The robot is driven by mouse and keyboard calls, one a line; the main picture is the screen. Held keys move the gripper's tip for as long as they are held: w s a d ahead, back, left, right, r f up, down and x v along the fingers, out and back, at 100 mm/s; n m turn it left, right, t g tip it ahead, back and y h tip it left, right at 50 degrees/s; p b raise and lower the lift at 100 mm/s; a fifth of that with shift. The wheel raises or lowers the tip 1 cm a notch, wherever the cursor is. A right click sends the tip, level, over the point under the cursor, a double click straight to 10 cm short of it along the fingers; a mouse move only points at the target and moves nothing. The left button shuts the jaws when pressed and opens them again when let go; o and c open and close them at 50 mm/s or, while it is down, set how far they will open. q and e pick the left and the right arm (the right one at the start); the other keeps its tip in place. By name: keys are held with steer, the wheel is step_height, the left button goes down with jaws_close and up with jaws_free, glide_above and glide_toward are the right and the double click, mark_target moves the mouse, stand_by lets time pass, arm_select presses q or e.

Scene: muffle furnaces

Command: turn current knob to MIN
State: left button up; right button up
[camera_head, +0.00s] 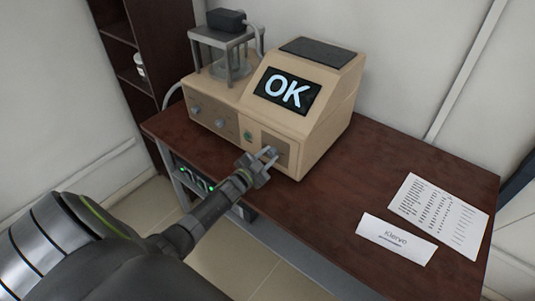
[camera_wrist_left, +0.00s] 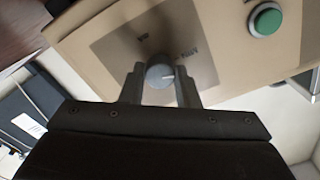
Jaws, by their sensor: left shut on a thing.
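The current knob (camera_wrist_left: 160,72) is a round grey knob with a white pointer line, on a darker panel of the beige device (camera_head: 325,125). In the left wrist view the pointer line points to the right. Faint labels sit above the knob on either side, too blurred to read surely. My left gripper (camera_head: 268,158) is at the front of the device. In the left wrist view its two fingers (camera_wrist_left: 160,88) are on either side of the knob, shut on it. In the head view the gripper covers most of the knob. My right gripper is not in view.
A green button (camera_wrist_left: 266,20) is beside the knob panel. Two other knobs (camera_head: 219,123) are farther left on the device front. The device screen (camera_head: 288,92) reads OK. Papers (camera_head: 440,215) and a name card (camera_head: 396,239) lie on the brown table (camera_head: 330,215), right of the device.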

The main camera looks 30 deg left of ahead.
arm_select(q)
steer(key=shift+n+p, duration=0.55)
steer(key=shift+n, duration=1.45)
steer(key=shift+f, duration=0.1)
steer(key=o, duration=1)
steer(key=shift+c, duration=0.2)
steer(key=shift+s, duration=0.1)
steer(key=s+a+b, duration=0.1)
steer(key=s+b, duration=0.2)
steer(key=s, duration=1.4)
steer(key=shift+a+b, duration=0.15)
steer(key=shift+b, duration=0.15)
steer(key=shift+s, duration=0.1)
